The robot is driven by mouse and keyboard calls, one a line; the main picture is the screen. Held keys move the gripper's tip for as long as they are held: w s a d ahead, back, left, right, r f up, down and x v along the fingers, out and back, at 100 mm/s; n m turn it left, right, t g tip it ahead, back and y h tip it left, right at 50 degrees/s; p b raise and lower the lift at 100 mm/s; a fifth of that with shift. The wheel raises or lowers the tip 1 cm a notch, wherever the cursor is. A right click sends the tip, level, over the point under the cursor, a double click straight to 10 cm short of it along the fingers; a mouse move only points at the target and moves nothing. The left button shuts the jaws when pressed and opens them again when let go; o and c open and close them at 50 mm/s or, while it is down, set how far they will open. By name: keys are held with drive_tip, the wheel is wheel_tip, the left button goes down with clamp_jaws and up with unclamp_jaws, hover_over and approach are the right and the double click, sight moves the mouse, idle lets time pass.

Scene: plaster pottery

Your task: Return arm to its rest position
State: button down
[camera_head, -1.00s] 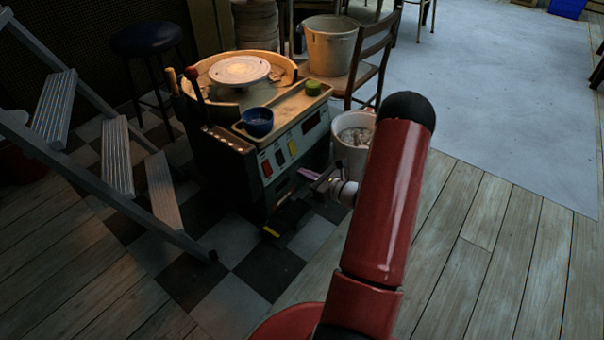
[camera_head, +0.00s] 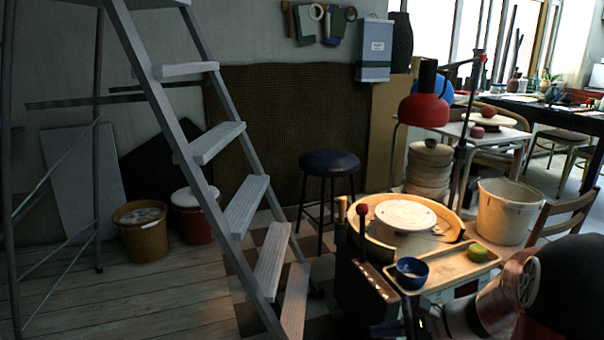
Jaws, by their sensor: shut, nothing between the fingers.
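My arm (camera_head: 510,295) enters at the lower right, its dark rounded joint close to the camera. My gripper (camera_head: 411,315) shows partly as a dark, narrow shape at the bottom edge, in front of the pottery wheel's front panel. It is shut and holds nothing; its lower part is cut off by the frame. The pottery wheel (camera_head: 405,214) stands just behind it, with a wooden tray (camera_head: 448,262) carrying a blue bowl (camera_head: 412,272) and a green lump (camera_head: 477,252).
A metal stepladder (camera_head: 207,190) stands left of the wheel. A stool (camera_head: 331,165), a cream bucket (camera_head: 503,212) and a wooden chair (camera_head: 565,215) surround the wheel. Two buckets (camera_head: 140,235) (camera_head: 192,222) sit by the wall. Plank floor (camera_head: 110,300) is clear at lower left.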

drive_tip(key=s+a+r+n+h+p, duration=0.1)
drive_tip(key=s+r+n+h, duration=0.4)
drive_tip(key=s, duration=0.4)
drive_tip(key=s+r+n+h+p, duration=0.1)
drive_tip(key=s+r+n+h, duration=0.4)
drive_tip(key=s+r+n, duration=0.3)
drive_tip(key=shift+s+a+r+n+t+h, duration=0.35)
drive_tip(key=shift+s+n, duration=0.5)
drive_tip(key=shift+n, duration=0.35)
drive_tip(key=shift+p, duration=0.3)
